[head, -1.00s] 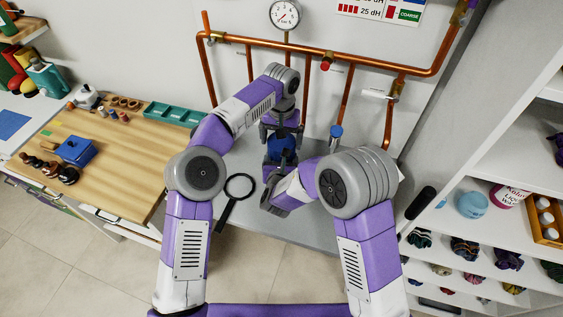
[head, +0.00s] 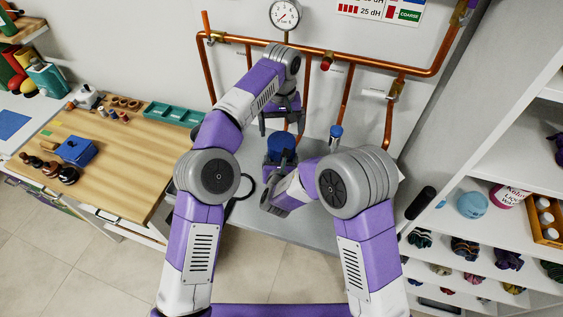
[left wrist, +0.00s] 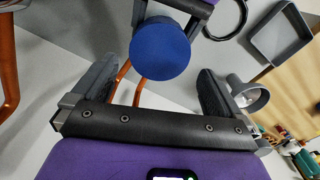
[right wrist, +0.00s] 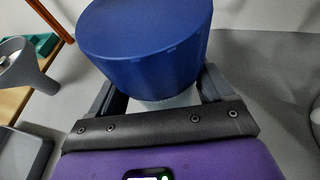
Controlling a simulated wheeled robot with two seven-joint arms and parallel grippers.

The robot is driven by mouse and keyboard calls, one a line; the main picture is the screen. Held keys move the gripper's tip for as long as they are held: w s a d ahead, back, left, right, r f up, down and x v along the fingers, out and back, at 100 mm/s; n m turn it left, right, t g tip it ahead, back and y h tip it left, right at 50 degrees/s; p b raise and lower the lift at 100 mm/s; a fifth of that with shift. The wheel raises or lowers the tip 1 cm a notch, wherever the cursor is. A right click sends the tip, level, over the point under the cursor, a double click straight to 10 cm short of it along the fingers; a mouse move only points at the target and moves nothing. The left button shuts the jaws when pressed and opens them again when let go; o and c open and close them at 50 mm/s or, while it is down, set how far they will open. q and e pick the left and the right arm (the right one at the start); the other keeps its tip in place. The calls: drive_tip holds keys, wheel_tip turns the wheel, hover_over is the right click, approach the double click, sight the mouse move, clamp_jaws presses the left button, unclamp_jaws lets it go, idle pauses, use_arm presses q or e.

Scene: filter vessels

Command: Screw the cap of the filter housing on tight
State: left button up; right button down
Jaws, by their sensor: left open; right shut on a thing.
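The filter housing's round blue cap (head: 281,145) stands upright over the grey table in the head view. It also shows in the left wrist view (left wrist: 161,49) and large in the right wrist view (right wrist: 150,40). Below it a short part of the pale, clear housing body (right wrist: 172,99) shows. My right gripper (right wrist: 163,92) is shut on this body, just under the cap. My left gripper (head: 281,121) is open and empty, apart from the cap and above it, with the cap between its fingers in the left wrist view. Whether the cap sits flush is hidden.
Copper pipes (head: 345,100) run along the wall close behind. A black-rimmed magnifier (left wrist: 243,20), a grey tray (left wrist: 257,44) and a grey funnel (left wrist: 257,101) lie beside the housing. A wooden bench (head: 110,165) stands left, white shelves (head: 500,150) right.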

sight(282, 141)
use_arm(q)
drive_tip(key=shift+f, duration=0.1)
drive_tip(key=shift+f, duration=3.95)
drive_tip(key=c, duration=0.8)
drive_tip(key=shift+m, duration=1.7)
drive_tip(key=shift+c, duration=0.2)
drive_tip(key=o, duration=0.8)
drive_tip(key=shift+o, duration=0.2)
drive_tip(key=shift+r, duration=2.3)
